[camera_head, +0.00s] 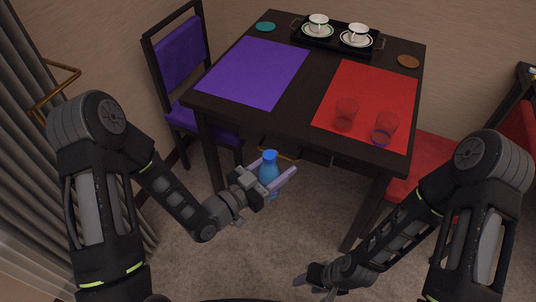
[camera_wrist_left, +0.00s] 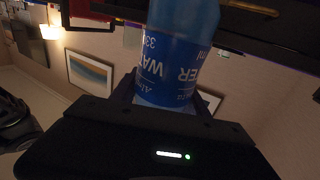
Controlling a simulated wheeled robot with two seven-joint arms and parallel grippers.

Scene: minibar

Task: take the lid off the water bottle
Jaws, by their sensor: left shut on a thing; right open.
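The blue water bottle (camera_head: 268,175) stands about upright in the air in front of the dark table, with its blue lid (camera_head: 270,155) on top. My left gripper (camera_head: 276,181) is shut on the bottle's body, below the lid. In the left wrist view the bottle (camera_wrist_left: 172,65) fills the upper middle, its label lettering visible; the lid is out of that view. My right gripper (camera_head: 308,281) is open and empty, low at the bottom of the head view, well below and right of the bottle.
The dark table (camera_head: 300,85) holds a purple mat (camera_head: 254,71), a red mat (camera_head: 368,100) with two red-looking glasses (camera_head: 345,114), and a black tray (camera_head: 337,44) with two cups. A purple chair (camera_head: 180,60) stands left, a red chair (camera_head: 425,155) right. Carpet between my arms is clear.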

